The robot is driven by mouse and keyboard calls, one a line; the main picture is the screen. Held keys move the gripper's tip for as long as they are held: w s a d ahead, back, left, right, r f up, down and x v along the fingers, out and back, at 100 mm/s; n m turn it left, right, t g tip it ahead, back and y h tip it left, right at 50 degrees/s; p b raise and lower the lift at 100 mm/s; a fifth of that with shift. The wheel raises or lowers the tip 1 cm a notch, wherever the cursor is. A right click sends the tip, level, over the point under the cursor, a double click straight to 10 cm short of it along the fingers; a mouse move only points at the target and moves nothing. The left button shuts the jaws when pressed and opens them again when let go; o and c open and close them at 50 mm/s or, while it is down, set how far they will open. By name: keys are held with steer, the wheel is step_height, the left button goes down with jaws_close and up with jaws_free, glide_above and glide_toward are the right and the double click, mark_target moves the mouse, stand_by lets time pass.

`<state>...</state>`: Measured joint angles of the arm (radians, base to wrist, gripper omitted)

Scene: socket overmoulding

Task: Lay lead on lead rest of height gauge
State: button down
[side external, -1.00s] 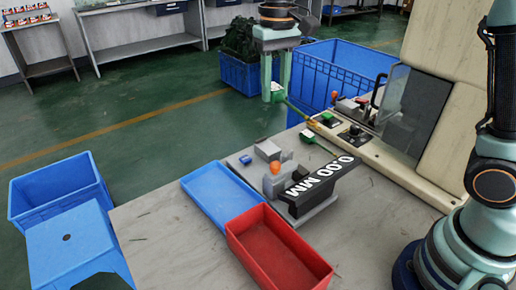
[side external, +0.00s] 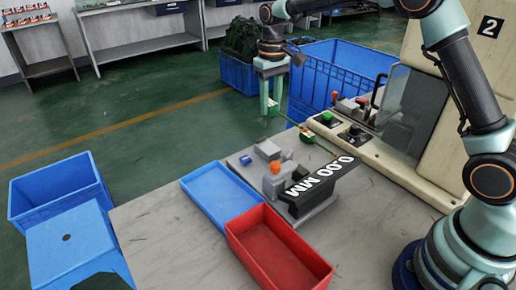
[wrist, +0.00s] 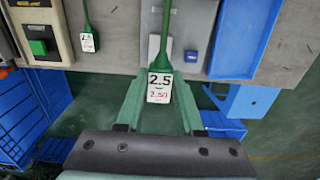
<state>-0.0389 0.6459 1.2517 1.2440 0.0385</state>
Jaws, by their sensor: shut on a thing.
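My gripper (side external: 269,108) is shut on a green lead in the side view, above the far edge of the bench. In the wrist view my gripper (wrist: 158,100) holds the green lead (wrist: 165,52) by its end, with a white tag reading 2.5. The lead's thin part runs away from the jaws. The height gauge (side external: 303,207), with a 0.00 MM display and an orange knob, stands on the bench, nearer the camera than my gripper. A grey block (side external: 267,150) sits beside it; I cannot tell whether this is the lead rest. The lead is apart from the gauge.
A second green lead (wrist: 87,38) with a 2.5 tag lies at left in the wrist view. A blue tray (side external: 207,203) and red bin (side external: 262,257) sit left of and before the gauge. The machine with a clear guard (side external: 402,118) stands right. Blue crates stand behind.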

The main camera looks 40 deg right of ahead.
mark_target(269, 148)
step_height(269, 148, down, 11)
steer(key=shift+f, duration=0.1)
stand_by(0.4)
steer(key=shift+f, duration=0.1)
steer(key=c, duration=0.5)
jaws_free()
steer(key=shift+c, duration=0.2)
